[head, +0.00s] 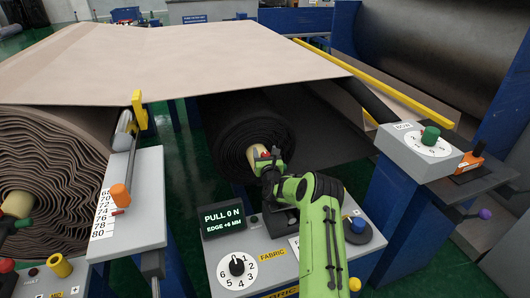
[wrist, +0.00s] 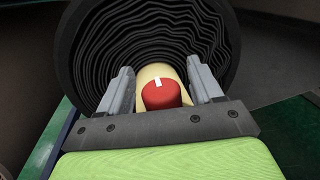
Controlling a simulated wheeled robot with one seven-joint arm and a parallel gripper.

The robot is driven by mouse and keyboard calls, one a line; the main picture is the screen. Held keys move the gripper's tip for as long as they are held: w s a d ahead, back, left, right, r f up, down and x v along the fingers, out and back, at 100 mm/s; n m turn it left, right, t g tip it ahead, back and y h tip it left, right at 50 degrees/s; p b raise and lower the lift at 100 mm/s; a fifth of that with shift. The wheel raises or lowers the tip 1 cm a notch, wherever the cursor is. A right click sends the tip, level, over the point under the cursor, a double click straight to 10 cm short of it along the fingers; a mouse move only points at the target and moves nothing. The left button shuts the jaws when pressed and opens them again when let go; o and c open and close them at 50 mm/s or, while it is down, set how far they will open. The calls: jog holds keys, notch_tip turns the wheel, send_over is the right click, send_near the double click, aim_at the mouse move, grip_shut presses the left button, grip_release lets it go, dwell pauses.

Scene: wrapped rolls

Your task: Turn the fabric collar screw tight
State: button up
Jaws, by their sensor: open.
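The fabric collar screw looks to be the red knob (wrist: 161,94) with a white mark on its top edge, at the end of a pale yellow core (wrist: 154,72). The core sits in the middle of the black fabric roll (wrist: 90,55). My gripper (wrist: 160,68) is open, with one grey finger on each side of the knob and visible space between. In the head view my gripper (head: 268,163) is at the near end of the black roll (head: 236,124). It partly hides the core (head: 253,154) and the knob there.
Below the roll is a grey console with a display (head: 222,217) reading "PULL 0 N, EDGE +6 MM" and a numbered dial (head: 237,265). A blue knob (head: 358,225) stands close right of my arm. A brown roll (head: 50,165) is at left, a BOW dial box (head: 420,150) at right.

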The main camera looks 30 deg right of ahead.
jog(key=shift+w+d, duration=0.25)
jog(key=shift+w, duration=0.2)
jog(key=c, duration=1)
jog(key=shift+o, duration=0.2)
